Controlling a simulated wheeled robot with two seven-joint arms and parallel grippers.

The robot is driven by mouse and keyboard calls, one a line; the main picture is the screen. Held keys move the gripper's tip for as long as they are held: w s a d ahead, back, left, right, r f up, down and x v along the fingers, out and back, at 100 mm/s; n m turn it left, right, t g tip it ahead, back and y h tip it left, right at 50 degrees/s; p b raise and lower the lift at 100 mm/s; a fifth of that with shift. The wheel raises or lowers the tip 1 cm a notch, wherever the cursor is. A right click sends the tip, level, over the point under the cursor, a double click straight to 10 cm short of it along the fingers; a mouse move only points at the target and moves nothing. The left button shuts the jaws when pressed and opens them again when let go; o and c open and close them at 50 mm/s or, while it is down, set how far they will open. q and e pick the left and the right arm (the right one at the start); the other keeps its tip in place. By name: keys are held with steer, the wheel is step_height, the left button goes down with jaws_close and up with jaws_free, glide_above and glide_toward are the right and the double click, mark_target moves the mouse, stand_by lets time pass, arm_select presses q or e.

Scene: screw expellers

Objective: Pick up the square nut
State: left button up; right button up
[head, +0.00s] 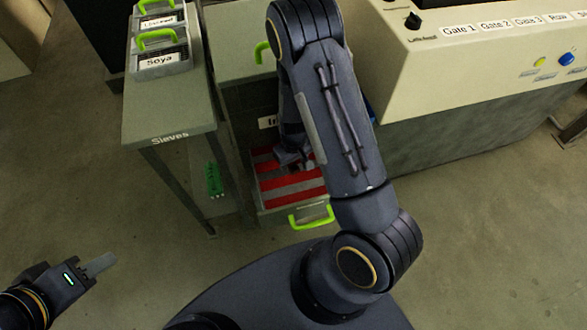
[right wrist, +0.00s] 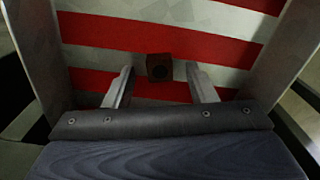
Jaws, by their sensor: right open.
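The square nut (right wrist: 160,67) is a small dark reddish-brown block with a round dark hole. In the right wrist view it sits on the red and white striped floor of an open drawer (head: 308,211). My right gripper (right wrist: 160,72) is open, with one finger on each side of the nut and a gap to both. In the head view my right arm reaches down into the drawer, and I cannot make out the nut clearly there. My left gripper (head: 100,264) is low at the left, away from the drawer, and its finger gap is not clear.
The drawer's side walls (right wrist: 38,50) rise close on both sides of my right gripper. A bench labelled Sieves (head: 170,110), with green-handled boxes (head: 160,55), stands left of the drawer. A large machine (head: 480,60) stands at the right. The floor near my left gripper is clear.

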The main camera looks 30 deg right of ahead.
steer(key=shift+f, duration=0.45)
steer(key=c, duration=1.1)
steer(key=shift+o, duration=0.2)
